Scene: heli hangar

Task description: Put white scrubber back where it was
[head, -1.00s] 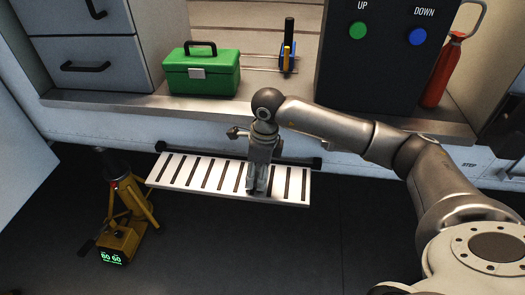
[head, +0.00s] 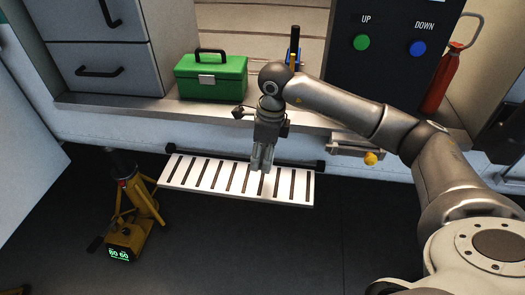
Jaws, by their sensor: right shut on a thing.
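My right gripper (head: 262,168) points down over the slatted white step (head: 190,173), beside the hangar vehicle's sill. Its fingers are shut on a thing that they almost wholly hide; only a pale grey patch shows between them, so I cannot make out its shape. No white scrubber shows clearly anywhere else. Whether the fingertips touch the step or hang just above it, I cannot tell. My left gripper is out of view.
A green toolbox (head: 222,84) and an orange-and-blue tool (head: 295,48) stand on the metal sill (head: 140,106). A yellow jack (head: 135,205) stands at left. A yellow knob (head: 371,158) sticks out at right. A red bottle (head: 440,82) is at far right.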

